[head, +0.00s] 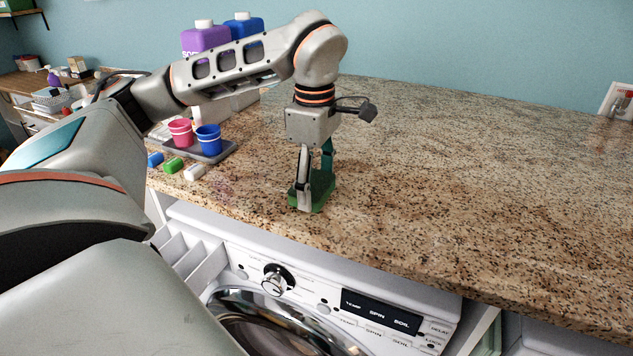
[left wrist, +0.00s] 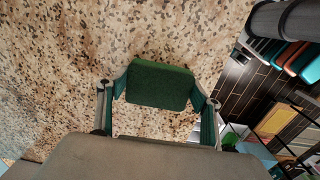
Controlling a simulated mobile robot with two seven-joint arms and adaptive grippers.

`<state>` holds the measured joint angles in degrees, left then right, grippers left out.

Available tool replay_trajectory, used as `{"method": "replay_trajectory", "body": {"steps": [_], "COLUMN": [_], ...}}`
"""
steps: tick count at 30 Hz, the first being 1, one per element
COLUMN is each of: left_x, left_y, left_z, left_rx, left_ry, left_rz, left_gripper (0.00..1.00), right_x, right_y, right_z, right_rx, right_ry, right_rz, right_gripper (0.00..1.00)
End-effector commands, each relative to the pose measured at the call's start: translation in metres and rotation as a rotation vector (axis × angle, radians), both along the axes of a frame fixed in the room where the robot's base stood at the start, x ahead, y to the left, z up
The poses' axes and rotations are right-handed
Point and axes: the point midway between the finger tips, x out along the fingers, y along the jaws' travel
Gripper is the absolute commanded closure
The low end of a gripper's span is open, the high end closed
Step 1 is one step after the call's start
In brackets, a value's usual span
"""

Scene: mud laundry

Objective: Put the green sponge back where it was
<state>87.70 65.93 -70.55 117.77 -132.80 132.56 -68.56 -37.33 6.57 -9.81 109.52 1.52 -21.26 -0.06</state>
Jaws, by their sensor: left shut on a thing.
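The green sponge (head: 319,190) is between the fingers of my left gripper (head: 315,188), low over the speckled stone counter (head: 450,170) close to its front edge. Whether it touches the counter is hard to tell. In the left wrist view the sponge (left wrist: 160,85) is a rounded dark green block. The fingers of my left gripper (left wrist: 160,93) close on its left and right sides. The counter (left wrist: 90,45) lies behind it. My right gripper is not in view.
A pink cup (head: 180,132) and a blue cup (head: 208,140) stand on a grey tray (head: 222,155) to the left. Small blue, green (head: 173,165) and white pieces lie before it. Purple (head: 205,38) and blue bottles stand behind my arm. The counter is clear to the right, above a washing machine (head: 330,290).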

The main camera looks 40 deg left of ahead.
Motion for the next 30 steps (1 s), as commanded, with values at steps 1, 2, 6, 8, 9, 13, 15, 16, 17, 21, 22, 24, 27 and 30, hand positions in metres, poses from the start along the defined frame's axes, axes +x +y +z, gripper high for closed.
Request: {"method": "replay_trajectory", "body": {"steps": [1, 2, 6, 8, 9, 13, 15, 16, 17, 21, 22, 24, 27, 30], "left_x": [0.0, 0.0, 0.0, 0.0, 0.0, 0.0, 0.0, 0.0, 0.0, 0.0, 0.0, 0.001, 0.001, 0.0], "left_y": [0.0, 0.0, 0.0, 0.0, 0.0, 0.0, 0.0, 0.0, 0.0, 0.0, 0.0, 0.0, 0.0, 0.0], "left_z": [0.0, 0.0, -0.001, -0.002, -0.002, -0.002, -0.002, -0.002, -0.002, -0.001, 0.001, 0.005, 0.017, 0.034], "left_rx": [0.0, 0.0, 0.0, 0.0, 0.0, 0.0, 0.0, 0.0, 0.0, 0.0, -0.001, 0.0, 0.0, 0.0], "left_ry": [-0.001, -0.001, 0.0, 0.001, 0.0, 0.0, 0.0, 0.0, 0.0, 0.0, -0.001, -0.003, -0.004, -0.005], "left_rz": [0.0, 0.0, 0.0, 0.0, 0.0, 0.0, 0.0, 0.0, 0.0, 0.0, 0.0, 0.0, 0.001, 0.001], "left_gripper": [0.59, 0.59, 0.59, 0.59, 0.28, 0.19, 0.19, 0.19, 0.19, 0.19, 0.19, 0.19, 0.19, 0.19], "right_x": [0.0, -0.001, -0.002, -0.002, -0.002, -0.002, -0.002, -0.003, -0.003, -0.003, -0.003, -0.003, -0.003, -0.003], "right_y": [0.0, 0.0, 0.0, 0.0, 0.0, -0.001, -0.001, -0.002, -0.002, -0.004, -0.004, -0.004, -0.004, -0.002], "right_z": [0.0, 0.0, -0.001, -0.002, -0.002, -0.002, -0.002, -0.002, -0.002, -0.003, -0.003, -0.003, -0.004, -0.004], "right_rx": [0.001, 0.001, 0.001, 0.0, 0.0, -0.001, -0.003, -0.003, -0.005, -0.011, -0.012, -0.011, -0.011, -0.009], "right_ry": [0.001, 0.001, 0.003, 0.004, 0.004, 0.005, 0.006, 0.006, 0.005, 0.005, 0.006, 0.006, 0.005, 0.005], "right_rz": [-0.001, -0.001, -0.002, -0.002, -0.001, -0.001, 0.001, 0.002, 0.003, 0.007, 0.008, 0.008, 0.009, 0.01], "right_gripper": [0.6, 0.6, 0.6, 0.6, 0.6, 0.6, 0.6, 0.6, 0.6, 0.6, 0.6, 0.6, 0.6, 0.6]}}
